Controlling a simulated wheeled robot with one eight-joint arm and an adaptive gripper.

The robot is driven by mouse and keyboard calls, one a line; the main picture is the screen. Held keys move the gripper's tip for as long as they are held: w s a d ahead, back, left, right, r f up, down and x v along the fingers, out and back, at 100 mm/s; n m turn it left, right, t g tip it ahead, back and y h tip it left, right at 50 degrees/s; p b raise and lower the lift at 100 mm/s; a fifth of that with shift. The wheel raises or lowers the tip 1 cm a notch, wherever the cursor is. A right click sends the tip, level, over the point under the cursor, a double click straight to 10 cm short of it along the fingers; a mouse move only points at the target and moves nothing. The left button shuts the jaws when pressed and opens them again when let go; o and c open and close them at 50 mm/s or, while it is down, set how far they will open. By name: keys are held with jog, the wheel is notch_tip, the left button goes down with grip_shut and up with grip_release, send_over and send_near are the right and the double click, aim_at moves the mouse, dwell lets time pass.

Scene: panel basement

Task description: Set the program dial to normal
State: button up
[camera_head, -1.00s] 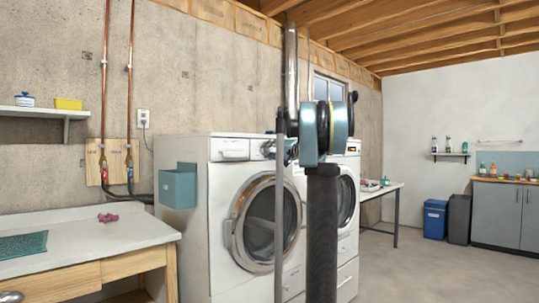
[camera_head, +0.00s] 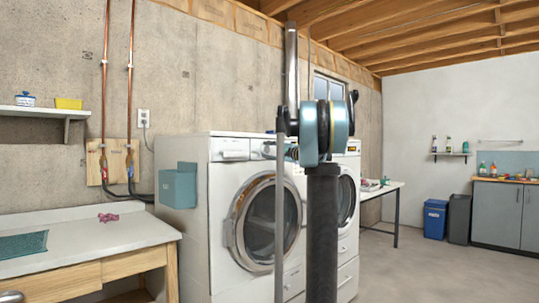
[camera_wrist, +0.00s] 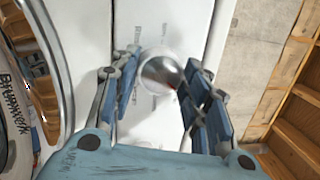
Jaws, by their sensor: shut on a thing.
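The program dial (camera_wrist: 160,72) is a round silver knob with a small red mark on its lower right edge. It sits on the white front panel of the washing machine (camera_head: 228,178), with small printed labels around it too blurred to read. My gripper (camera_wrist: 160,82) has its blue-padded fingers on either side of the dial and is shut on it. In the head view the dial is hidden and my arm covers much of the panel.
The round glass door (camera_head: 262,222) is below the panel. A second front-loader (camera_head: 347,240) stands to the right, partly behind my arm. A teal box (camera_head: 178,186) hangs on the washer's left side. A counter (camera_head: 110,238) stands at left; open floor lies right.

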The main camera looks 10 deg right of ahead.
jog(key=shift+f+m, duration=0.2)
jog(key=shift+m, duration=0.3)
jog(key=o, duration=1.1)
jog(key=shift+d, duration=0.1)
jog(key=v, duration=1.1)
jog(key=shift+s+d, duration=0.3)
